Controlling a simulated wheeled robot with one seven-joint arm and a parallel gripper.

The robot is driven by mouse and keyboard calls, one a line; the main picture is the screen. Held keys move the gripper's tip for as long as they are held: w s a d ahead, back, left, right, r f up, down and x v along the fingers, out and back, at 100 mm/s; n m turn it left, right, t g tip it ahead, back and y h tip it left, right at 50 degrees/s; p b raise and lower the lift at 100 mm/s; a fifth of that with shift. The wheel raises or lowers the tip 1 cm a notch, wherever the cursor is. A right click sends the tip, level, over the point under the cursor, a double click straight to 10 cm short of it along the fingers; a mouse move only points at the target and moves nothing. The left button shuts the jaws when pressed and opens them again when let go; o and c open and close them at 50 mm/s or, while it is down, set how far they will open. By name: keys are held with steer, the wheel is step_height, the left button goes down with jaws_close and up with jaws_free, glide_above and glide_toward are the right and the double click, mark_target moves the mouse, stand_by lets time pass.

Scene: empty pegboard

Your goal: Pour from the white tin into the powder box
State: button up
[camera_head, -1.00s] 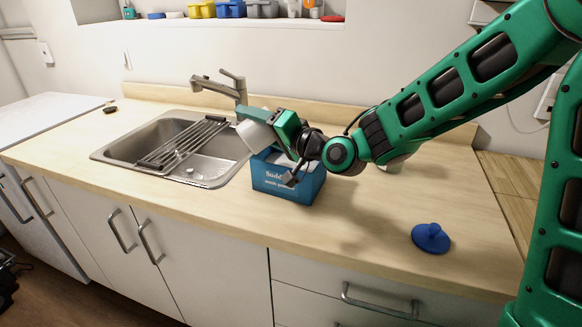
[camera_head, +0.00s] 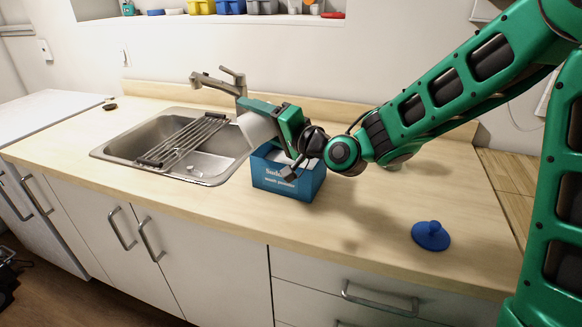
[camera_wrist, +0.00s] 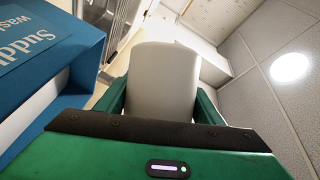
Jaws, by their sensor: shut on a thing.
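The white tin (camera_head: 256,126) is held in my gripper (camera_head: 272,116), tilted, above and at the left rim of the powder box. In the wrist view the tin (camera_wrist: 163,80) fills the space between the two green fingers (camera_wrist: 163,100). The blue powder box (camera_head: 285,185) stands upright on the counter, right of the sink, directly below my gripper. Part of its open top is hidden by my gripper. The box's lettered side (camera_wrist: 35,50) shows at the left of the wrist view. Whether anything flows from the tin cannot be seen.
A steel sink (camera_head: 120,150) with a drying rack (camera_head: 182,140) lies left of the box. The faucet (camera_head: 222,84) stands behind the tin. A round blue lid (camera_head: 431,236) lies on the counter (camera_head: 370,225) at right. The counter in front of the box is clear.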

steer(key=shift+w+d+r+m+t+y+p, duration=0.2)
steer(key=shift+d+r+m+p, duration=0.1)
steer(key=shift+d+m, duration=0.15)
steer(key=shift+w+d+r+m+t+y+p, duration=0.1)
steer(key=shift+w+d+r+m+p, duration=0.15)
steer(key=shift+m, duration=0.3)
stand_by(0.3)
steer(key=shift+d+r+m+t+p, duration=0.2)
steer(key=shift+d+m+t+p, duration=0.15)
steer(key=shift+m, duration=0.35)
